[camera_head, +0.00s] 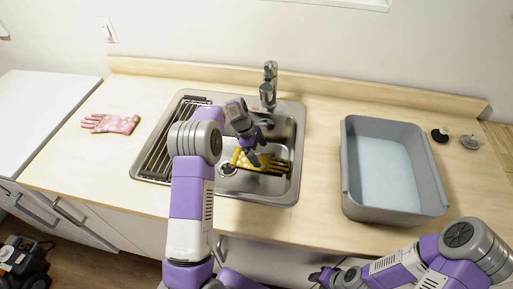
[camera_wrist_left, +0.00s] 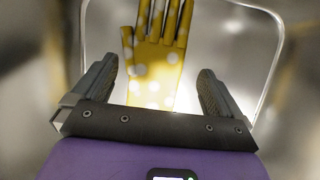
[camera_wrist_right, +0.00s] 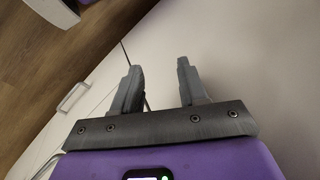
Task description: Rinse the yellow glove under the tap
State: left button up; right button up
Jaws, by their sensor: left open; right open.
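The yellow glove (camera_head: 272,165) with pale spots lies in the sink basin (camera_head: 285,190), partly hidden behind my left arm and gripper. In the left wrist view the yellow glove (camera_wrist_left: 155,60) shows beyond and between the open fingers, and the fingers do not hold it. My left gripper (camera_head: 254,160) is open, pointing down into the basin over the glove. The tap (camera_head: 269,85) stands at the back edge of the sink. No water stream can be made out. My right gripper (camera_wrist_right: 163,85) is open and empty in front of the white cabinet doors.
A pink glove (camera_head: 112,123) lies on the counter to the left. A drying rack (camera_head: 165,150) covers the sink's left side. A grey tub (camera_head: 352,190) stands to the right, with two small round items (camera_head: 455,138) beyond it.

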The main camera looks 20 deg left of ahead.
aim_at(265, 162)
pick_arm(q)
jog(key=b+x, duration=0.1)
jog(key=x, duration=0.4)
jog(key=shift+d+f, duration=0.1)
jog(key=shift+f, duration=0.05)
jog(key=shift+c, duration=0.5)
